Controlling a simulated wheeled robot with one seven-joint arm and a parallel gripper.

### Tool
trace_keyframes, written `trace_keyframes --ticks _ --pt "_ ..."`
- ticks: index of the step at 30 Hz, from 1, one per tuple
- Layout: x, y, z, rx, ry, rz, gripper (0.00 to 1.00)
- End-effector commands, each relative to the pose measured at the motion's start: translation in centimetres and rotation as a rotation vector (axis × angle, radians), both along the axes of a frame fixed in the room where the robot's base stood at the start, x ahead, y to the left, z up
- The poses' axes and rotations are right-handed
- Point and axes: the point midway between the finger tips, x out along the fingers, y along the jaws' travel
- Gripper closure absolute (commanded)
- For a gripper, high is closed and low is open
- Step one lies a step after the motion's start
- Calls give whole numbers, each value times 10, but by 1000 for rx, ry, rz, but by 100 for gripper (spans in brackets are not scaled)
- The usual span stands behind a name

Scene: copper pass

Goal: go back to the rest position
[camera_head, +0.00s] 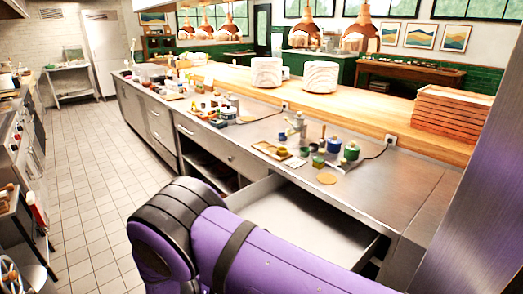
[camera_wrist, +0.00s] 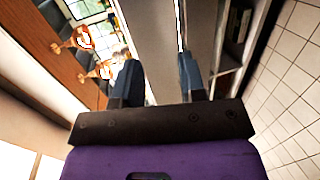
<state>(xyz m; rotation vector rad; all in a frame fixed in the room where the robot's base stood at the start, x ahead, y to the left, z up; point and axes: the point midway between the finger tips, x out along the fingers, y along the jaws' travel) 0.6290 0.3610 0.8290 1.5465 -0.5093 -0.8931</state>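My gripper (camera_wrist: 158,78) shows in the wrist view with its two dark fingers spread apart and nothing between them. Past the fingers, the wrist view shows a long pale steel surface, turned on its side. In the head view, my purple arm (camera_head: 250,250) fills the lower middle, in front of an open drawer. The gripper itself is not visible in the head view.
The open drawer (camera_head: 307,220) juts from the steel counter (camera_head: 400,190) and looks empty where visible. Jars, bottles and small boards crowd the counter. White plate stacks (camera_head: 320,78) and a stack of reddish-brown trays (camera_head: 450,112) stand on the wooden shelf (camera_head: 350,111). The tiled floor (camera_head: 95,180) at left is clear.

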Motion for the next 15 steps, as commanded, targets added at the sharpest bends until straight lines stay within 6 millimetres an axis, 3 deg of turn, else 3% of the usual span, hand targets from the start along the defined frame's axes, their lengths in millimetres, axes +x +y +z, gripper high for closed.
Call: trace_keyframes --ticks 1,6,15 --pt "11 -6 21 24 14 -38 62" --pt "36 -35 84 99 96 -153 62" --pt "63 -101 190 264 223 -318 62"
